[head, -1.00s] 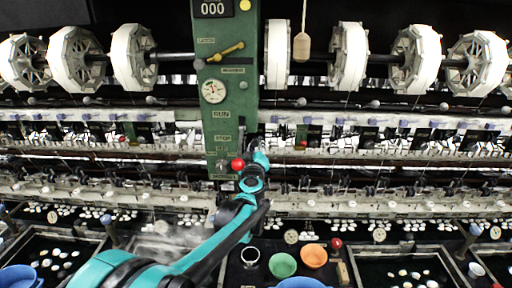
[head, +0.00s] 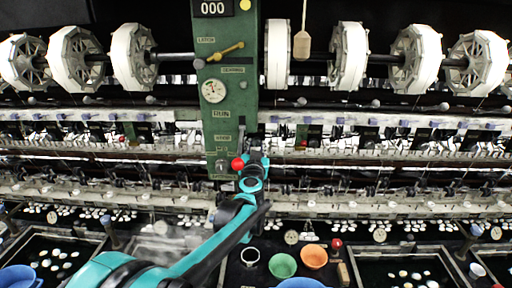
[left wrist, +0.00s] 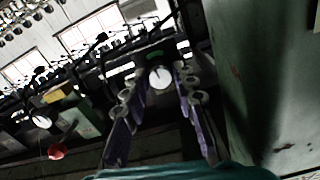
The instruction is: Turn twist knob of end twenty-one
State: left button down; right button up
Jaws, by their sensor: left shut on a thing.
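My left gripper (head: 256,158) is at the right edge of the green column, beside a red ball handle. In the left wrist view its two fingers (left wrist: 158,90) stand on either side of a small round knob with a white face and a dark mark (left wrist: 161,77), and they are shut on it. In the head view the gripper hides this knob. No end number can be read. My right gripper is not in view.
The green column (head: 228,120) carries a gauge (head: 214,91), a yellow lever (head: 226,51) and the red ball handle (head: 238,164). Basins with white cocoons, a green bowl (head: 283,265) and an orange bowl (head: 314,257) lie below. White reels (head: 417,58) run along the top.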

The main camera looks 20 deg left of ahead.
pick_arm(q)
jog(key=shift+m, duration=0.6)
jog(key=c, duration=1.5)
grip_release()
jog(key=v, duration=1.2)
